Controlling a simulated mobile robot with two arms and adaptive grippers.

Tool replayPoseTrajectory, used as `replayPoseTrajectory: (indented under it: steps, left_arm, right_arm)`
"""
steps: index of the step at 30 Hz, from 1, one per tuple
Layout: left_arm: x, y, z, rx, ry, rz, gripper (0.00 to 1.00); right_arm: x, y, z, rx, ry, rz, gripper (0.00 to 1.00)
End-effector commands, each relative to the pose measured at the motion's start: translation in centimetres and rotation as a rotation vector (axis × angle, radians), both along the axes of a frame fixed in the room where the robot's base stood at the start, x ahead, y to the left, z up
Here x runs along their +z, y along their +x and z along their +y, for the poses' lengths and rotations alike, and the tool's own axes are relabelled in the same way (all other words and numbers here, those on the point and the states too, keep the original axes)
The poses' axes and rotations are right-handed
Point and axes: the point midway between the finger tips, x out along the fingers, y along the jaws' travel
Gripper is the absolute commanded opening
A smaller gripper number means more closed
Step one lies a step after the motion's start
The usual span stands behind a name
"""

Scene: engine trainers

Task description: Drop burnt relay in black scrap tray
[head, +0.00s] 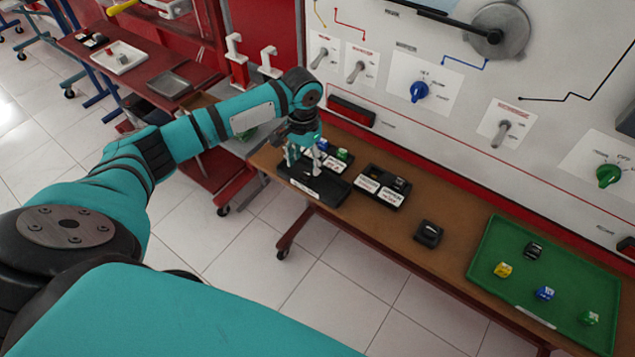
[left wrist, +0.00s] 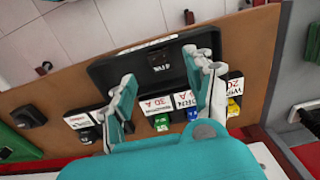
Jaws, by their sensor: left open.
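The black scrap tray (head: 327,190) sits at the left end of the brown table, with a white label on its front edge. It also shows in the left wrist view (left wrist: 112,72). A small dark piece with white markings (left wrist: 160,62), seemingly the burnt relay, lies inside the tray. Burn marks are too small to tell. My left gripper (head: 304,168) is over the tray, pointing down. In the left wrist view its two fingers (left wrist: 165,92) are spread wide and empty, with the dark piece beyond them, apart from both. My right gripper is not in view.
Behind the tray is a labelled block with coloured relays (head: 342,154). To its right are another black block (head: 382,188), a black relay-like part (head: 428,233) and a green tray (head: 491,242) with several small parts. The switch panel (head: 450,130) rises behind the table.

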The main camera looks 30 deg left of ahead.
Motion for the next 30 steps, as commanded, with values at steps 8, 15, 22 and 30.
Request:
replayPoseTrajectory:
  steps: [8, 15, 22, 30]
  left_arm:
    - [6.1, 0.1, 0.0, 0.0, 0.001, -0.004, 0.55]
    - [8.8, 0.1, 0.0, 0.001, 0.0, -0.002, 0.55]
    - [9.1, 0.0, 0.0, 0.001, 0.001, 0.0, 0.55]
    - [9.0, 0.0, 0.0, 0.0, 0.0, 0.0, 0.55]
  right_arm:
    - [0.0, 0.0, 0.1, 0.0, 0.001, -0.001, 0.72]
    - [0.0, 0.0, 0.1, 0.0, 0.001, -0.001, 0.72]
    - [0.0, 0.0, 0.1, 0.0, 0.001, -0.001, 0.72]
    - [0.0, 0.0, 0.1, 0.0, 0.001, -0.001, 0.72]
